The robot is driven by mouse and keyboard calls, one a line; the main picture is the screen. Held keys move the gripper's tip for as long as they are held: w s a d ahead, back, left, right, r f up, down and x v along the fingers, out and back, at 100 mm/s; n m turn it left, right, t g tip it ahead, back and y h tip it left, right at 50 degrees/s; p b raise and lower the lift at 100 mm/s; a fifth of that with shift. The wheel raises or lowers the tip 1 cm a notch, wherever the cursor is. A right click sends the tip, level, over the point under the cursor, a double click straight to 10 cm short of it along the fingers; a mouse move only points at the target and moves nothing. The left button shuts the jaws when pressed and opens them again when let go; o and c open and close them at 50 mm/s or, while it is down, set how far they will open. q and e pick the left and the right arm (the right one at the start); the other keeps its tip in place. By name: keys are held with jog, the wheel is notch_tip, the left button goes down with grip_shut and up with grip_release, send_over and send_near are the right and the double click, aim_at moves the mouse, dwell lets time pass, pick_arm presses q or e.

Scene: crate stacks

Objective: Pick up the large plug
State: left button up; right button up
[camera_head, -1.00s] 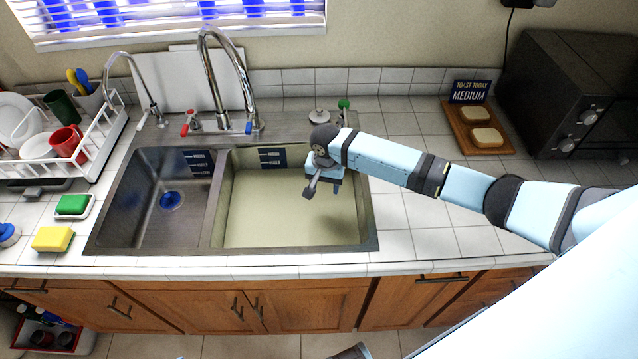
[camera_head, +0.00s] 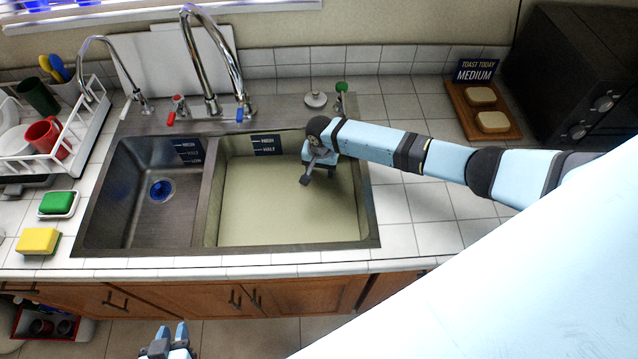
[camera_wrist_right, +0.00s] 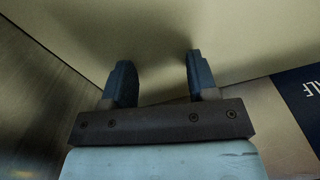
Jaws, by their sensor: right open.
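A round grey metal plug with a knob (camera_head: 316,99), which looks like the large plug, lies on the ledge behind the right basin. My right gripper (camera_head: 318,176) points down inside the right basin (camera_head: 270,212), in front of and below that plug and apart from it. In the right wrist view its two blue fingers (camera_wrist_right: 159,62) are spread with nothing between them, over the basin's pale surface. No plug shows in that view. My left gripper (camera_head: 171,332) is low in the head view, in front of the cabinets, with its fingers apart and empty.
A green-topped item (camera_head: 341,88) stands right of the plug. A tall faucet (camera_head: 189,50) rises left of it. The left basin (camera_head: 130,205) has a blue drain (camera_head: 161,190). A dish rack (camera_head: 85,140) stands left; a bread board (camera_head: 500,123) and dark oven (camera_head: 565,75) stand right.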

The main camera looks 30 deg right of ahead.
aim_at(319, 179)
jog(key=f, duration=0.5)
jog(key=shift+w+a+f, duration=0.15)
jog(key=shift+a, duration=0.05)
grip_shut()
